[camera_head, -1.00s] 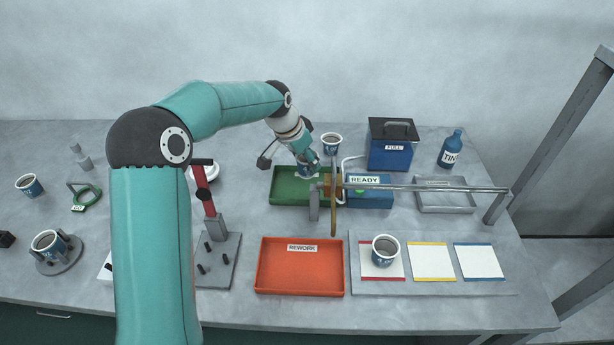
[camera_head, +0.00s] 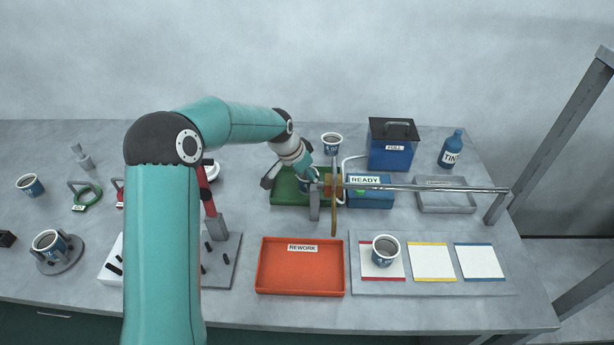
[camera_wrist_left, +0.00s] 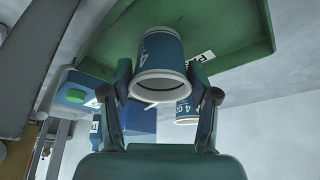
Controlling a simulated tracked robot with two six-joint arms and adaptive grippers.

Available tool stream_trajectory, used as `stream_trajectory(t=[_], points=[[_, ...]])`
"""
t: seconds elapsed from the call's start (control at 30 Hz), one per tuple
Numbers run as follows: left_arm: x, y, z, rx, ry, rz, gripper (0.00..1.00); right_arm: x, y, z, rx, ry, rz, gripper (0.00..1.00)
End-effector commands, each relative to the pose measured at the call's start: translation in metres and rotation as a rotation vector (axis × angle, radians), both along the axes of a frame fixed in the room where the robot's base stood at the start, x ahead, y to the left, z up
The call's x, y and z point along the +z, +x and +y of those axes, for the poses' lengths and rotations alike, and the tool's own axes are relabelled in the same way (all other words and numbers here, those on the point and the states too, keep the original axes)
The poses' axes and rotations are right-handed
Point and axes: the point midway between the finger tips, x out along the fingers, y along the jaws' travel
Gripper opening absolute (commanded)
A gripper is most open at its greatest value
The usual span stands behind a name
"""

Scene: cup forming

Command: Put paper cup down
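A blue and white paper cup (camera_wrist_left: 160,62) is between the two fingers of my left gripper (camera_wrist_left: 160,85), which sit against its sides in the left wrist view. In the head view the left gripper (camera_head: 306,180) is low over the green tray (camera_head: 287,199), at its right part, and mostly hides the cup. The green tray also shows beyond the cup in the wrist view (camera_wrist_left: 235,42). I cannot tell whether the cup's base touches the tray. My right gripper is not in view.
A metal bar (camera_head: 430,188) and an upright brown piece (camera_head: 334,210) stand just right of the gripper. Another filled cup (camera_head: 332,146) stands behind the green tray. The blue READY box (camera_head: 369,198) is to the right; the empty orange REWORK tray (camera_head: 300,270) is in front.

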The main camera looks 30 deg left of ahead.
Motion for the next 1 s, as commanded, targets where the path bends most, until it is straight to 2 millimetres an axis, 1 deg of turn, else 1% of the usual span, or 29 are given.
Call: stream_trajectory(t=[0.03,0.07,0.37,0.47,0.53,0.67,1.0], points=[[0.000,0.000,0.000,0.000,0.000,0.000,0.73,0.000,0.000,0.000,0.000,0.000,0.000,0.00],[0.000,0.000,0.000,0.000,0.000,0.000,0.78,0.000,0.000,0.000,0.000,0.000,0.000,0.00],[0.001,0.000,0.000,0.000,0.000,0.000,0.78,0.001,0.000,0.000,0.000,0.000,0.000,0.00],[0.004,0.000,0.000,0.000,0.000,0.000,0.78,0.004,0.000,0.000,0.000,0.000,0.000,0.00],[0.009,-0.002,0.001,0.001,0.001,-0.003,0.78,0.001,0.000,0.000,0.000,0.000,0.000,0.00],[0.025,-0.008,0.003,0.002,0.001,-0.004,0.78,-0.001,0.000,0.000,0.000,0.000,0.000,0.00],[0.087,-0.034,0.009,0.002,0.001,-0.003,0.78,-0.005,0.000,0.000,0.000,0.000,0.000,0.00]])
